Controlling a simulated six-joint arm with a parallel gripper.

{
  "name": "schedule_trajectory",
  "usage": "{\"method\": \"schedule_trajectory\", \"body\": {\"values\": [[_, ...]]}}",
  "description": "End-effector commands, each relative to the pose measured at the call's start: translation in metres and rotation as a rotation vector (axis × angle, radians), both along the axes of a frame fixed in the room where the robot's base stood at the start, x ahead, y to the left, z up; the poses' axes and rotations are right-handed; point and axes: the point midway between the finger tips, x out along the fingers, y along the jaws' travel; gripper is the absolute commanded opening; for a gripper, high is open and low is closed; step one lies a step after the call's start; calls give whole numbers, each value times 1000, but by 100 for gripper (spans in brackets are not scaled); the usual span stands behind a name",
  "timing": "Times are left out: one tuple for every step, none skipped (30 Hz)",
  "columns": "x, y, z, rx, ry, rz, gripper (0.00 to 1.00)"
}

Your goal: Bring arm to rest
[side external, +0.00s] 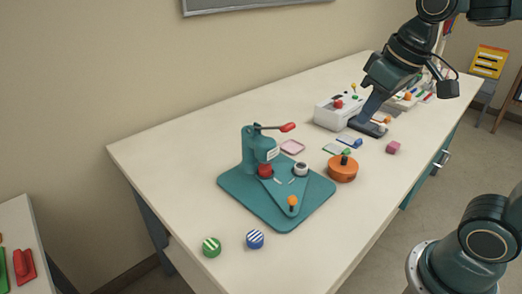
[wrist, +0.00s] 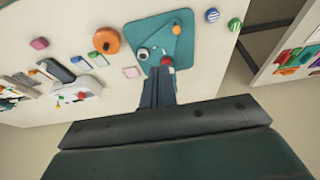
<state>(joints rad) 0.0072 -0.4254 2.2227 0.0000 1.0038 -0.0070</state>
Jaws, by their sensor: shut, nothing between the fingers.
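My gripper (side external: 366,116) hangs from the arm at the upper right of the side external view. Its dark fingers appear in front of the white machine (side external: 335,113) and a dark flat block (side external: 367,128). In the wrist view my gripper (wrist: 160,72) has its two fingers together, with nothing between them. I cannot tell its exact height above the table (side external: 180,150). The wrist view looks toward the teal press (wrist: 165,40), whose red part shows just beyond the fingertips.
The teal press (side external: 257,150) stands mid-table. An orange round piece (side external: 342,170), a pink block (side external: 393,147) and small cards lie nearby. Green (side external: 211,247) and blue (side external: 255,239) striped caps sit near the front edge. The table's left part is clear.

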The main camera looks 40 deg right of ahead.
Motion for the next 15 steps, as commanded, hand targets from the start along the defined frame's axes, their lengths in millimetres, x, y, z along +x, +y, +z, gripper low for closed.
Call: {"method": "schedule_trajectory", "body": {"values": [[-11, 0, -2, 0, -21, 0, 0], [-16, 1, -3, 0, -30, 0, 0], [-24, 1, -5, 1, -44, 0, 0], [-29, 1, -7, 1, -56, 0, 0], [-34, 1, -9, 1, -67, 0, 0], [-41, 1, -12, 1, -79, 1, 0], [-46, 1, -14, 1, -88, 1, 0], [-50, 1, -16, 1, -98, 1, 0], [-55, 1, -19, 2, -109, 1, 0], [-59, 2, -21, 2, -116, 1, 0], [-62, 2, -23, 2, -123, 1, 0], [-66, 2, -25, 2, -131, 1, 0], [-68, 2, -26, 2, -136, 1, 0], [-70, 2, -28, 2, -140, 1, 0], [-72, 2, -29, 2, -145, 1, 0]]}}
